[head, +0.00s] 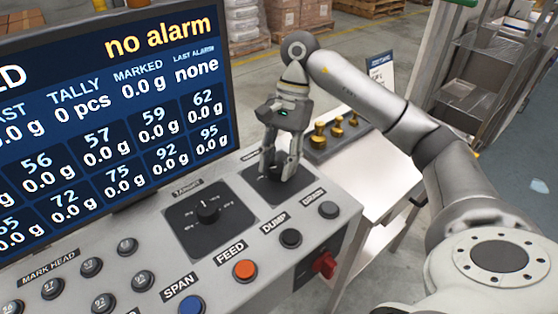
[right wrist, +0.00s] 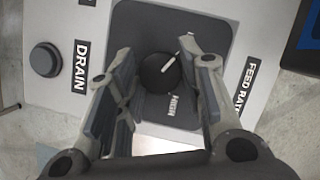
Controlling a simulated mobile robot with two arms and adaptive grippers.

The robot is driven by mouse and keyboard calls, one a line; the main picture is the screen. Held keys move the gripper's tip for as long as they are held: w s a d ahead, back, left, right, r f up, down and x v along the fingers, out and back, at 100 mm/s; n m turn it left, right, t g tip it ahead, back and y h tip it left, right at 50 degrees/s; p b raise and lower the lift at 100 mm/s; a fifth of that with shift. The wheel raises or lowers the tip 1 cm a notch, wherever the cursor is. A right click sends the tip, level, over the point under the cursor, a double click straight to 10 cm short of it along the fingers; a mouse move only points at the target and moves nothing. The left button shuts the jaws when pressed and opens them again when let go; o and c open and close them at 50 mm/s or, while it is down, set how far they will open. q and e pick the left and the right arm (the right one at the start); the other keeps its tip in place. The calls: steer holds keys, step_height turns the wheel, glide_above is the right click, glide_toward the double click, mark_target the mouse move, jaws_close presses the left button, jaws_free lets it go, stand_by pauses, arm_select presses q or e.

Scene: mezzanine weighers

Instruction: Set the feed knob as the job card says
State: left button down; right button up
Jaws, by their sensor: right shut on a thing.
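My right gripper (head: 282,178) points down at the dark feed plate (head: 268,194) on the console's far right corner. In the right wrist view, my right gripper (right wrist: 158,88) has its fingers on either side of the black feed knob (right wrist: 154,74), shut on it. The knob's white pointer aims up and right in that view; a "HIGH" mark (right wrist: 172,105) lies below it, and a "FEED RATE" label (right wrist: 243,88) at the right. In the head view the fingers hide the knob. A card with a blue header (head: 380,72) stands behind; its text is too small to read.
The target knob (head: 208,210) sits left of the gripper. Drain (head: 329,209), dump (head: 290,238), orange feed (head: 245,270) and blue span (head: 191,304) buttons line the front. A red switch (head: 325,264) is on the side. Brass weights (head: 337,130) stand beyond. The screen (head: 110,110) reads "no alarm".

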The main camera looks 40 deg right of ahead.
steer(key=o, duration=1)
steer(key=shift+v, duration=6)
steer(key=shift+w+d, duration=0.1)
